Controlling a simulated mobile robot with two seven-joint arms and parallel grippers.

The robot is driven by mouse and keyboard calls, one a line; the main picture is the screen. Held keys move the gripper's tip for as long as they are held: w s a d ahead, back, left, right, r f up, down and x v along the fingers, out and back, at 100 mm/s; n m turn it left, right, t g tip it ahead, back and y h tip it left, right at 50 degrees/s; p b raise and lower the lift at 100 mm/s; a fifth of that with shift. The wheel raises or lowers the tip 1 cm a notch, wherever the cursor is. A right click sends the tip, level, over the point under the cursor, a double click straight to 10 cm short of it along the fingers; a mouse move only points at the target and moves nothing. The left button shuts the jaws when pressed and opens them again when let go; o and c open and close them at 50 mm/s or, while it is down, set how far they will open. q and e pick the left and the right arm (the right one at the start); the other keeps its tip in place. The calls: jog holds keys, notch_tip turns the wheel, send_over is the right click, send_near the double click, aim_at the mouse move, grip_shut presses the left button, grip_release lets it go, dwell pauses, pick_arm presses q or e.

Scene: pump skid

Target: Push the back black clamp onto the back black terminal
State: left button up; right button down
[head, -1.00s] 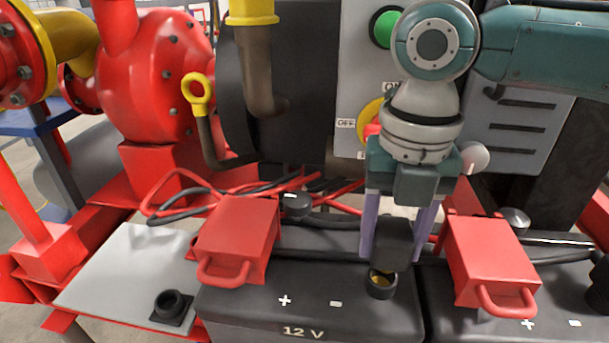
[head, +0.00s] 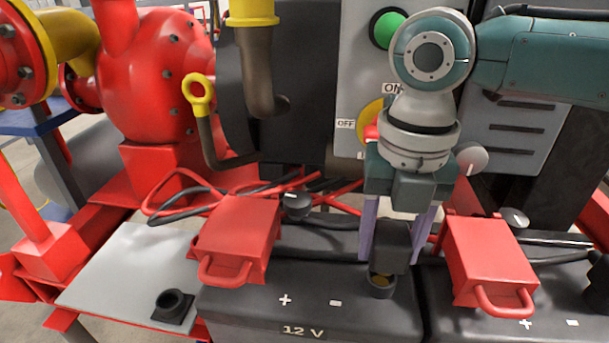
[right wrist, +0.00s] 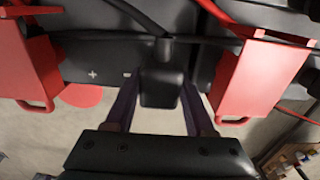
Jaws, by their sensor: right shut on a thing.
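My right gripper (head: 394,232) is shut on a black clamp (head: 393,246), with a purple finger on each side of it. The clamp is upright over the right front of the 12 V battery (head: 250,308). Its lower end is right above and behind a round black terminal (head: 381,288) with a brass-coloured middle, hiding its back part. I cannot tell whether they touch. In the right wrist view the clamp (right wrist: 161,88) sits between the fingers with a black cable running from its top; the terminal is hidden there. My left gripper is not in view.
Red handled boxes stand left (head: 236,238) and right (head: 490,262) of the clamp. A black cap with a white minus mark (head: 296,206) lies behind. A black ring-shaped part (head: 173,304) sits on the grey plate (head: 125,268) at left. Red and black cables run behind.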

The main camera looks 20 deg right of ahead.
jog(key=shift+f+b, duration=0.7)
jog(key=shift+f, duration=0.75)
jog(key=shift+c, duration=0.9)
grip_release()
notch_tip(320, 180, up, 10)
jog(key=shift+p, duration=1.2)
